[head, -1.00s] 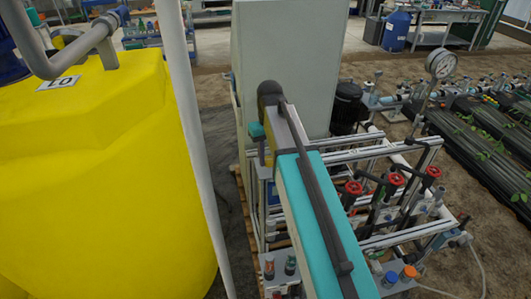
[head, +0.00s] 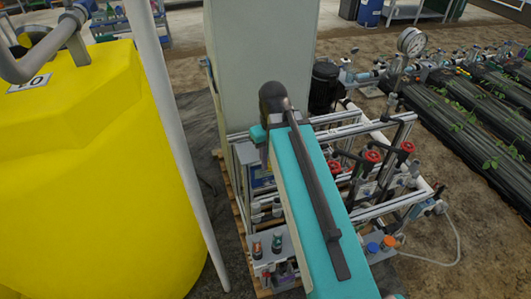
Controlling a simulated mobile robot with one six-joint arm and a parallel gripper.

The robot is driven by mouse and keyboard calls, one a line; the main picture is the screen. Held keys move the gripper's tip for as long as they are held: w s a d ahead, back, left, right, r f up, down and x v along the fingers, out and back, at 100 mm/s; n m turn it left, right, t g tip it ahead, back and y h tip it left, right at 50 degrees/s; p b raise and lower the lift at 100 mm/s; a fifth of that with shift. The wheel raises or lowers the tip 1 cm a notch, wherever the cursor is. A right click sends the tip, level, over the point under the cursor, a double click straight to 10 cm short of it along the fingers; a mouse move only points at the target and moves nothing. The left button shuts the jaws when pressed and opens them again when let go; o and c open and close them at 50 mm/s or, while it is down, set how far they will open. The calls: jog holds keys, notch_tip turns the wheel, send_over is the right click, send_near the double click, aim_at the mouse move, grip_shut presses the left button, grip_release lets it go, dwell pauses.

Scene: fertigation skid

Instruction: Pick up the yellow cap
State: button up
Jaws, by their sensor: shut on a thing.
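I cannot make out a yellow cap in the head view. My teal arm runs up the middle of the picture and hides part of the skid behind it. My gripper is not visible, so what it holds cannot be seen. An orange cap (head: 388,242) and a blue cap (head: 373,248) sit side by side at the skid's lower right. Two small dark bottles or fittings, a left one (head: 257,250) and a right one (head: 277,244), stand on a grey ledge left of my arm.
A large yellow tank (head: 90,170) fills the left, with a pale vertical pipe (head: 170,130) beside it. A tall grey cabinet (head: 258,60) stands behind the skid. Red-handled valves (head: 372,156) and metal rails lie right of my arm. A pressure gauge (head: 411,42) rises behind.

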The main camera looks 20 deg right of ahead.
jog(key=shift+s+d, duration=0.2)
jog(key=shift+s, duration=0.35)
dwell(0.4)
